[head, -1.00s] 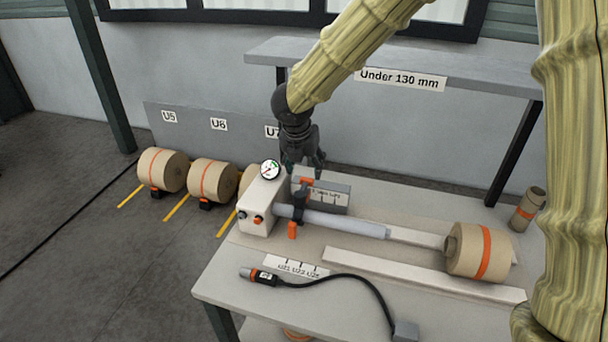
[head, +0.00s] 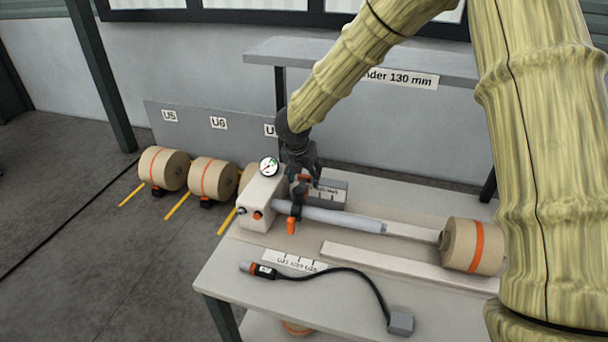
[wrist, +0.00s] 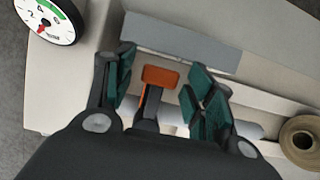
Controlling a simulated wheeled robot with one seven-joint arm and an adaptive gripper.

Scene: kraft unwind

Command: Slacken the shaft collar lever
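The shaft collar is a dark ring on the grey shaft (head: 345,219), beside the white unwind housing (head: 258,197). Its lever has an orange tip; in the wrist view the orange lever tip (wrist: 160,77) lies between my fingers. In the head view an orange piece (head: 291,226) also hangs below the collar. My gripper (head: 305,180) is over the collar, pointing down. In the wrist view my gripper (wrist: 162,92) is open, its green-padded fingers on either side of the lever with gaps visible. The collar body is mostly hidden by my gripper.
A pressure gauge (head: 269,167) tops the housing. A grey block (head: 328,193) stands behind the shaft. A kraft roll (head: 473,247) lies at the right of the table (head: 225,275). A cabled handheld tool (head: 262,270) lies in front. A shelf (head: 440,70) overhangs the back.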

